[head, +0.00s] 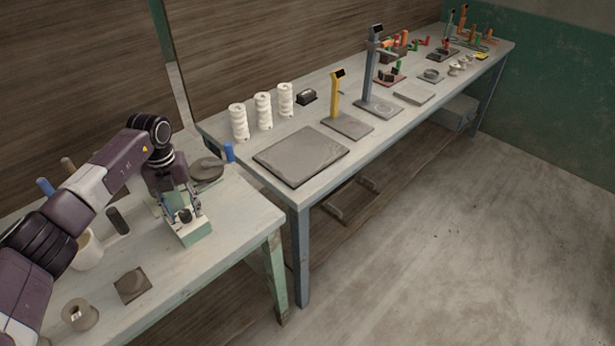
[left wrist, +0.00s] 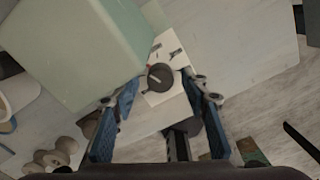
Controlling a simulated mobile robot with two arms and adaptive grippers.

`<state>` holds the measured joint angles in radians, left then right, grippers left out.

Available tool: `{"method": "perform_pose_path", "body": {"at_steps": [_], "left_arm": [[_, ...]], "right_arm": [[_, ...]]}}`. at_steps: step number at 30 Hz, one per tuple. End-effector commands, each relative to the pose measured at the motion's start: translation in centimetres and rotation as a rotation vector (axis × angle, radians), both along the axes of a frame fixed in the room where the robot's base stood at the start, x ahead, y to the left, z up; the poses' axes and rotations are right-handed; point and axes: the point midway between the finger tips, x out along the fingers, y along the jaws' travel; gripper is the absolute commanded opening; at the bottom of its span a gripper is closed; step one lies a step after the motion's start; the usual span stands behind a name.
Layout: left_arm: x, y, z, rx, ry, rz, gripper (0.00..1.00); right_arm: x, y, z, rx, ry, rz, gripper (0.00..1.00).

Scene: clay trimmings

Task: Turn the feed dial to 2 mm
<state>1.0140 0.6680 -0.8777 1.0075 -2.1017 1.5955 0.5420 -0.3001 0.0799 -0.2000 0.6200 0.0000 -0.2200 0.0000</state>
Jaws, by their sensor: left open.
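The feed dial (left wrist: 160,77) is a dark round knob with a light and red pointer line, on a white face with dark tick marks. In the head view the dial (head: 185,215) sits on a small pale green and white box (head: 194,234) on the near bench. My left gripper (head: 181,207) points down over it, open. In the left wrist view its blue fingers (left wrist: 158,84) stand on either side of the dial, with gaps showing. Whether they are level with the knob I cannot tell. The scale's marks are too small to read. My right gripper is out of view.
A pale green block (left wrist: 75,38) fills the upper left of the wrist view. The near bench holds a dark square slab (head: 132,286), a small spool-like piece (head: 80,314) and a blue cylinder (head: 229,152). A second bench with a grey board (head: 300,155) stands behind.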

Motion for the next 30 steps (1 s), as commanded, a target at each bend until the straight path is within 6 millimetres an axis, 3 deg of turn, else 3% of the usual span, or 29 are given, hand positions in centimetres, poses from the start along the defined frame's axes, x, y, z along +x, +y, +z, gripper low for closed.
{"method": "perform_pose_path", "body": {"at_steps": [1,7,9,19,30], "left_arm": [[-0.1,-0.1,0.5,-0.003,0.002,0.057,0.42],[-0.1,-0.2,0.5,-0.003,0.004,0.310,0.42],[0.2,0.0,1.4,0.000,-0.007,0.311,0.42],[0.2,-0.2,7.8,-0.003,-0.007,0.303,0.42],[1.8,-7.4,5.1,-0.197,-0.080,0.187,0.42]], "right_arm": [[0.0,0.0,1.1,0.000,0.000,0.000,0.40],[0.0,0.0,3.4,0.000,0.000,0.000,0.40],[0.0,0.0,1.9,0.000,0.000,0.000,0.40],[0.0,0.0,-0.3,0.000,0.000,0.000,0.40],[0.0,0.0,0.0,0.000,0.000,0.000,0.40]]}}
